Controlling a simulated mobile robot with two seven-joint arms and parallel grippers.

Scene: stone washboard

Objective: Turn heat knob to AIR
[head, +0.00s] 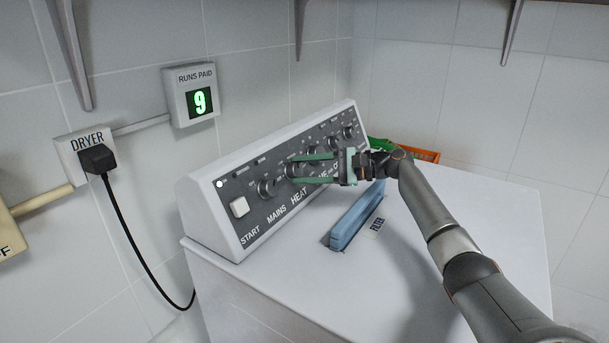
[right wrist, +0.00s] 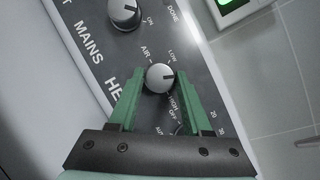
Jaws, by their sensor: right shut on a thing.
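My left gripper is not in view.
The mains knob (head: 266,188) and the white start button (head: 239,207) are left of the heat knob. More knobs (head: 348,132) are to the right.

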